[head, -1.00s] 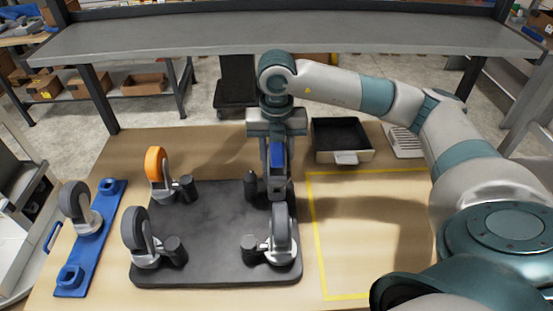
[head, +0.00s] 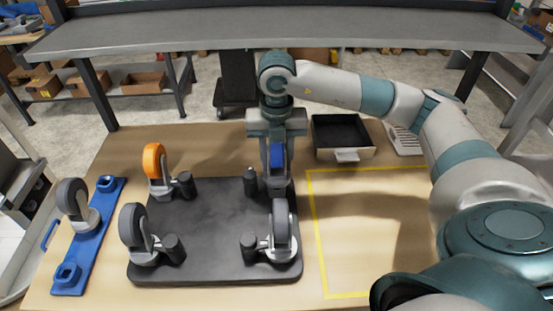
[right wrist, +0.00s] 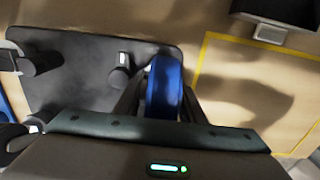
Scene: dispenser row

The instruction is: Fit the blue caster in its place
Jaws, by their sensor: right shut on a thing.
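The blue caster (head: 277,155) is held upright at the far right corner of the dark plate (head: 205,220). My right gripper (head: 277,172) points down and is shut on its wheel. In the right wrist view the blue wheel (right wrist: 163,85) lies between the two fingers, by the plate's edge and beside a dark post (right wrist: 120,76). The fingers and wheel hide the caster's foot, so I cannot tell whether it is seated. My left gripper is not in view.
The plate also bears an orange caster (head: 155,165) at far left and grey casters at near left (head: 134,230) and near right (head: 281,228). A blue rack (head: 92,245) holds another grey caster (head: 73,202). A black tray (head: 340,135) stands behind a clear yellow-outlined area (head: 365,235).

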